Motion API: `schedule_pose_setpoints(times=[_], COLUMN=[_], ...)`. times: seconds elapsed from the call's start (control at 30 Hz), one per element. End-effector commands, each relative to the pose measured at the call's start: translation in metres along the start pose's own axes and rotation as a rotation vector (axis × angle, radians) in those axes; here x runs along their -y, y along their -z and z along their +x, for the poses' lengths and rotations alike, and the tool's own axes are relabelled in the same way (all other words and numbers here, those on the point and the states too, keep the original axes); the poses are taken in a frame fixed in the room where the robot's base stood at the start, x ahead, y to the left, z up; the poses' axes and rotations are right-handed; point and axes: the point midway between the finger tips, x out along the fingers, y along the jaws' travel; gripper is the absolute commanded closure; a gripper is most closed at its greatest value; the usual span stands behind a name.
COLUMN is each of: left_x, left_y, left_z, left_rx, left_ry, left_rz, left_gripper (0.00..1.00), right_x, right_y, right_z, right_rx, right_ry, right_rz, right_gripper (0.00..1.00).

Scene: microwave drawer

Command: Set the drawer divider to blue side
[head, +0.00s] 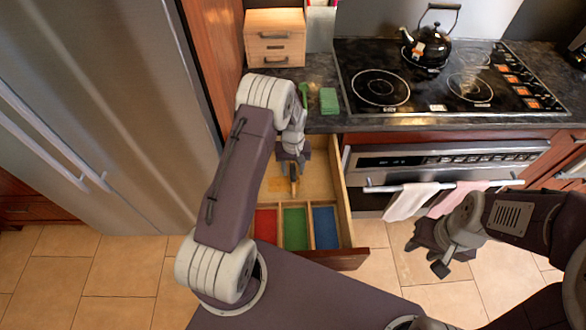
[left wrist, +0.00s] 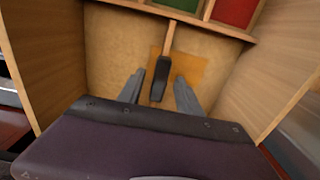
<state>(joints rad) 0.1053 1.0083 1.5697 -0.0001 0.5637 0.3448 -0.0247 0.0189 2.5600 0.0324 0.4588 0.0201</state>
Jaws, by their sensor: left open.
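The open drawer (head: 342,190) has red (head: 265,225), green (head: 295,228) and blue (head: 325,227) compartments along its front. Behind them, a thin wooden bar with a black handle (left wrist: 161,78), seemingly the divider, lies over the drawer floor. It also shows in the head view (head: 293,186), pointing toward the green compartment. My left gripper (left wrist: 158,92) is open inside the drawer, with one finger on each side of the black handle and a gap on both sides. It shows in the head view (head: 290,163), partly hidden by the arm. My right gripper (head: 428,257) hangs empty and open over the floor.
An orange-brown patch (left wrist: 190,66) lies on the drawer floor. The counter above holds a small wooden drawer box (head: 275,37), a green block (head: 329,100) and a kettle (head: 430,45) on the stove. The oven (head: 450,160) with hanging towels is right; the fridge (head: 120,100) is left.

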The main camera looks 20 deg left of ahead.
Motion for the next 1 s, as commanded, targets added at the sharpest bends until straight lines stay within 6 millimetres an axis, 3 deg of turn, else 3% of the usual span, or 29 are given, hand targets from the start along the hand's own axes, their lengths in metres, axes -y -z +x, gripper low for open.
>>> schedule_pose_setpoints(times=[0.27, 0.4, 1.0], left_x=[-0.0001, 0.0000, -0.0001], left_y=[0.0001, 0.0001, 0.0003], left_z=[0.0024, 0.0022, 0.0013], left_rx=[0.000, 0.000, -0.001], left_ry=[0.000, 0.000, 0.000], left_rz=[0.000, 0.000, 0.000], left_gripper=[0.61, 1.00, 1.00], right_x=[0.0000, 0.0000, 0.0000], right_y=[0.0000, 0.0000, 0.0000], right_z=[0.0000, 0.0000, -0.0002], right_rx=[0.000, 0.000, 0.000], right_ry=[0.000, 0.000, 0.000], right_rz=[0.000, 0.000, 0.000], right_gripper=[0.62, 0.62, 0.62])
